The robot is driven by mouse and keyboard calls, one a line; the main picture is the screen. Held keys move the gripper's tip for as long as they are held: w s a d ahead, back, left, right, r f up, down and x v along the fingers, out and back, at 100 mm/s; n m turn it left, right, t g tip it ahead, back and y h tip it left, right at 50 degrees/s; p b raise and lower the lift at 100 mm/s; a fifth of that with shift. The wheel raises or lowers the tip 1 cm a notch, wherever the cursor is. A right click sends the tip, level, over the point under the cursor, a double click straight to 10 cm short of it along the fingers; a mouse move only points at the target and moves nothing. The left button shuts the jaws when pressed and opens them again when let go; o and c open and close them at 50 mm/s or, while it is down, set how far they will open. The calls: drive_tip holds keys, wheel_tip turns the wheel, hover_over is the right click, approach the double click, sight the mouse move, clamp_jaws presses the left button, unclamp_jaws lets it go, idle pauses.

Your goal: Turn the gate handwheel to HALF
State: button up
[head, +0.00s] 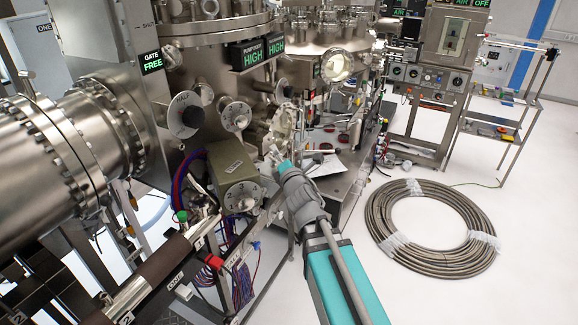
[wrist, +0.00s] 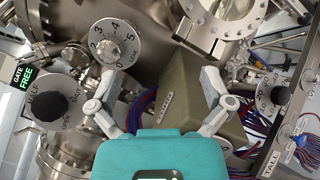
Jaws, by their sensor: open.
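The gate handwheel (head: 186,114) is a round grey disc with a dark central knob, beside the green GATE FREE sign (head: 152,63). In the wrist view the handwheel (wrist: 47,105) is at the left, with HALF lettered on its upper left face and another word, seemingly OPEN, lower down. I cannot tell which mark it is set to. My gripper (head: 275,156) is in the middle of the head view, to the right of the handwheel and apart from it. In the wrist view my gripper (wrist: 162,85) has its two fingers spread wide, with nothing between them.
A numbered dial (wrist: 115,43) sits right of the handwheel, near my left finger in the picture. An olive box (head: 232,163) stands below the dials. Thick steel flanges (head: 80,140) fill the left. A coiled hose (head: 432,272) lies on the open white floor.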

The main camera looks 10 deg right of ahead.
drive_tip(key=shift+w+d+f+m+g+h+b, duration=0.1)
drive_tip(key=shift+d+f+m+g+h+b, duration=0.15)
drive_tip(key=shift+d+f+m+h, duration=0.6)
drive_tip(key=shift+w+d+f+m+g+h+b, duration=0.1)
drive_tip(key=shift+d+f+m+g+h, duration=0.15)
drive_tip(key=shift+d+f+m+h, duration=0.45)
drive_tip(key=shift+a+m+y, duration=0.15)
drive_tip(key=shift+m+y, duration=0.1)
drive_tip(key=shift+m, duration=0.4)
drive_tip(key=m+g+y+p, duration=0.7)
drive_tip(key=m+y+p, duration=0.6)
drive_tip(key=p, duration=0.4)
approach(198, 120)
drive_tip(key=v, duration=0.2)
drive_tip(key=shift+d, duration=0.2)
drive_tip(key=x, duration=1.4)
drive_tip(key=shift+s, duration=0.15)
